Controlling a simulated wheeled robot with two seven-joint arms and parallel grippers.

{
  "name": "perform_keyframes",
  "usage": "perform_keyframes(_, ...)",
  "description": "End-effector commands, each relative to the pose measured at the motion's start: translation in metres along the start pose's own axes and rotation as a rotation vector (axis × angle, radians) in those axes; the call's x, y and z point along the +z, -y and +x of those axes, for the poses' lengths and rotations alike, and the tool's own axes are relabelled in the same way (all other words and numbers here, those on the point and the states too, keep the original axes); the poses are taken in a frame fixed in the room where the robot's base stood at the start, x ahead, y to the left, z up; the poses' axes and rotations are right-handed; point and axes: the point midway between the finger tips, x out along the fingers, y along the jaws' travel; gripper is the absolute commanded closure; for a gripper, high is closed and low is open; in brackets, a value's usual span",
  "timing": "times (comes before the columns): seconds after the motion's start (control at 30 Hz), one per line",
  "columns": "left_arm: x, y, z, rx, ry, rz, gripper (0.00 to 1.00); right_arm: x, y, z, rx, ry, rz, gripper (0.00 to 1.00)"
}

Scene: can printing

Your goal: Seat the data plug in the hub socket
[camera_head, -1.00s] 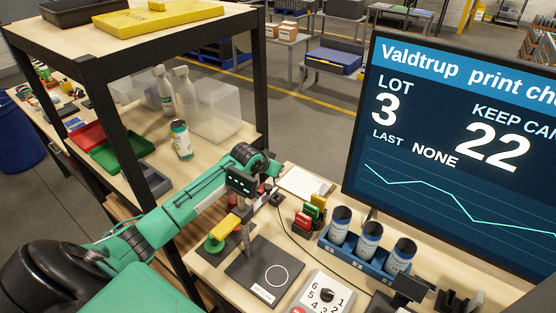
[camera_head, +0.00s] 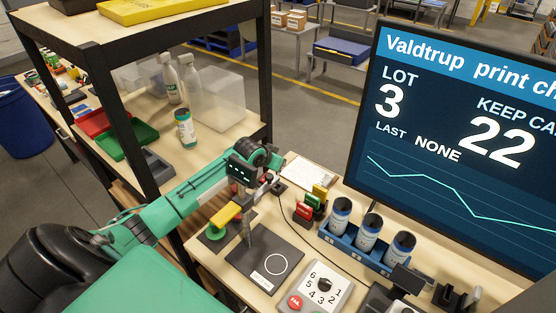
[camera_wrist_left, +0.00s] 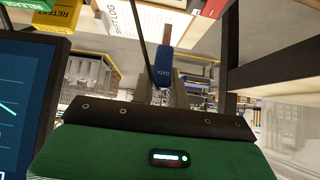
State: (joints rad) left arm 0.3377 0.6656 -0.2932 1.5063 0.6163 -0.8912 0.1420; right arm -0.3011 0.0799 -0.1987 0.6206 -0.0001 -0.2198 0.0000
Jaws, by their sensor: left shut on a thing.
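The blue data plug (camera_wrist_left: 163,72), marked DATA, is held between the two fingers of my left gripper (camera_wrist_left: 162,93) in the left wrist view. A dark cable runs from the plug toward the top of that view. In the head view my left gripper (camera_head: 264,188) is above the back of the bench, left of the clipboard, and hides most of the plug. No socket opening is clear. My right gripper is not in view.
A clipboard (camera_head: 308,172), red, green and yellow label blocks (camera_head: 311,204), a blue rack (camera_head: 355,250) of cans and a numbered dial box (camera_head: 323,287) surround the work area. A yellow-topped stand (camera_head: 224,215) is left of the gripper. A black shelf post (camera_head: 265,70) rises behind the arm.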

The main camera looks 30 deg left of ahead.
Motion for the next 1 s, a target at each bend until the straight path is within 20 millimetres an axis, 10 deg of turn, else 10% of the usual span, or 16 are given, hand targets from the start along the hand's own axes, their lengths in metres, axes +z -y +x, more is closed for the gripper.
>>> perform_keyframes(1.0,0.036,0.000,0.036,0.000,0.000,0.000,1.00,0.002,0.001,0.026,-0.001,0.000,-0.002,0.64)
